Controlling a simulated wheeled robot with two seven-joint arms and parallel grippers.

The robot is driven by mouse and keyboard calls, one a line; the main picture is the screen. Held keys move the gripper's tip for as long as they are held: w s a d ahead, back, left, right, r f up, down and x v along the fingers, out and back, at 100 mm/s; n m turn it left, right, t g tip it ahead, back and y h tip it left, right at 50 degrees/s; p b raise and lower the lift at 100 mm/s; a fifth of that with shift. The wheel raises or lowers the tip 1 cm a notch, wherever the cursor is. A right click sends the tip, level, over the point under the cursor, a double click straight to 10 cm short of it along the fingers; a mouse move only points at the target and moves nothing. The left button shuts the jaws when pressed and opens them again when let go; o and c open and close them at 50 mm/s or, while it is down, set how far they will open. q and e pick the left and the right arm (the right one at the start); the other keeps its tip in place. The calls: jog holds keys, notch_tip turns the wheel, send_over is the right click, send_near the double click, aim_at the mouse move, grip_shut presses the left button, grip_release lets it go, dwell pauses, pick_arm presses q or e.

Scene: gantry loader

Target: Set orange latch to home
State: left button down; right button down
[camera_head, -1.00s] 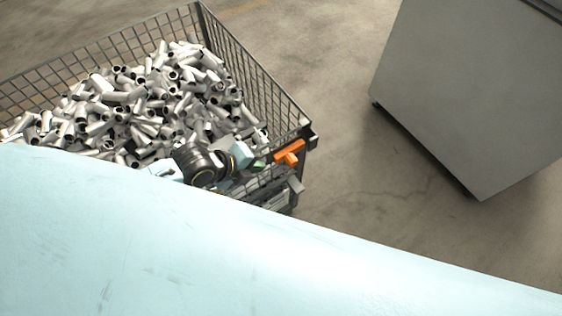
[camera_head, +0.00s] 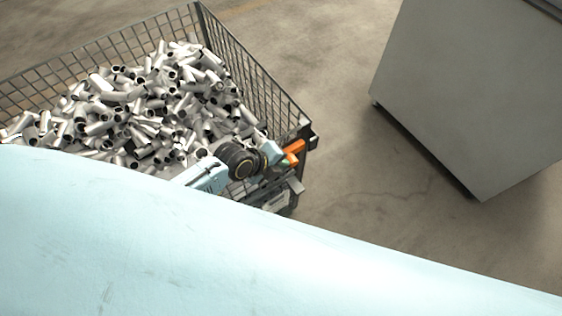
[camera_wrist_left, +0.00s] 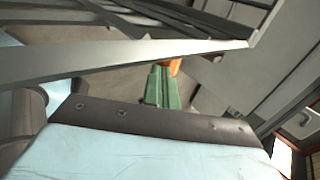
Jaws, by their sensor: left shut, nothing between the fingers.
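The orange latch (camera_head: 293,152) is at the near right corner of the wire mesh bin (camera_head: 262,85). Part of it is hidden behind my left wrist and gripper. My left gripper (camera_head: 284,164) is right beside the latch, its green fingers partly visible. In the left wrist view the green fingers (camera_wrist_left: 162,86) are shut with nothing between them, and a small piece of the orange latch (camera_wrist_left: 175,66) shows just past their tips. I cannot tell whether they touch it. My right gripper is in neither view.
The bin holds many loose grey metal tubes (camera_head: 110,105). A large grey cabinet (camera_head: 470,90) stands to the right, with bare concrete floor (camera_head: 340,150) between. In the left wrist view a grey bar (camera_wrist_left: 120,55) crosses close above the fingers. My pale blue arm hides the lower head view.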

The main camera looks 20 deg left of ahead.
aim_at(291, 161)
pick_arm(q)
jog(key=w+d+b, duration=0.1)
jog(key=w+d, duration=0.1)
jog(key=shift+w, duration=0.3)
jog(key=shift+r, duration=0.1)
jog(key=shift+s+a+r, duration=0.1)
jog(key=shift+s+a, duration=0.05)
jog(key=shift+s, duration=0.05)
jog(key=s+a+r+p, duration=0.2)
jog(key=p, duration=0.1)
jog(key=shift+s, duration=0.3)
jog(key=v, duration=0.9)
jog(key=shift+s+p, duration=0.2)
jog(key=shift+p, duration=0.1)
jog(key=shift+a+r, duration=0.1)
jog(key=shift+a, duration=0.05)
